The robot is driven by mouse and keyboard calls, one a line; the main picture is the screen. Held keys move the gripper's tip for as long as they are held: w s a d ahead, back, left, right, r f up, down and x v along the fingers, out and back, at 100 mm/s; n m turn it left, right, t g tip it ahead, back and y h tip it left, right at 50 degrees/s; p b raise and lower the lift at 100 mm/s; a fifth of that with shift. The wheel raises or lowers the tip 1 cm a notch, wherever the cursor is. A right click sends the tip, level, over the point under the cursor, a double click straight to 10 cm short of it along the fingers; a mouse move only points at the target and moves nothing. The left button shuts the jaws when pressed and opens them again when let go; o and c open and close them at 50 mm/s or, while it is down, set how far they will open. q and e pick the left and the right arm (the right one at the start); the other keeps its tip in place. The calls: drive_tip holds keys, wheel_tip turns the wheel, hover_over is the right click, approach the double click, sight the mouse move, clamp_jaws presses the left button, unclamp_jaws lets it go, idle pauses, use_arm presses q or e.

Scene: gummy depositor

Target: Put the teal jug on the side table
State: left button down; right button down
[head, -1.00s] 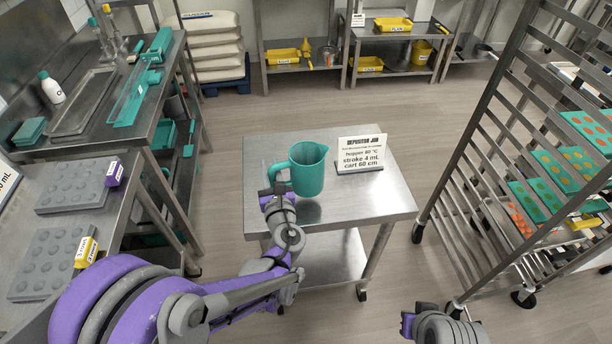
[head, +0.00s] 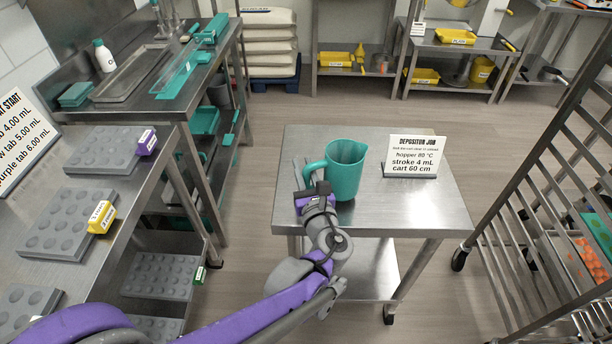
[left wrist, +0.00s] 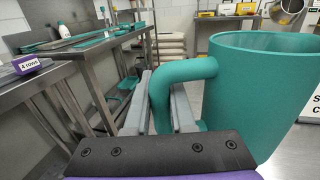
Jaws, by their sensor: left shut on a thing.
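The teal jug (head: 346,170) is upright at the side table (head: 430,207), over the left part of its steel top. I cannot tell for sure whether its base touches the top. My left gripper (head: 315,189) is at the jug's handle, on the jug's left side. In the left wrist view the two fingers (left wrist: 165,105) are on either side of the handle of the jug (left wrist: 262,85), shut on it. My right gripper is not in the head view.
A white job sign (head: 414,156) stands on the table behind and right of the jug. A wheeled rack (head: 545,200) is at the right. Steel benches with grey moulds (head: 68,222) are at the left. The table's front right is bare.

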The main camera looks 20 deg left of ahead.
use_arm(q)
drive_tip(key=shift+f, duration=1.2)
drive_tip(key=shift+f+b, duration=0.2)
drive_tip(key=shift+b, duration=0.15)
drive_tip(key=c, duration=0.8)
unclamp_jaws()
drive_tip(key=shift+o, duration=0.2)
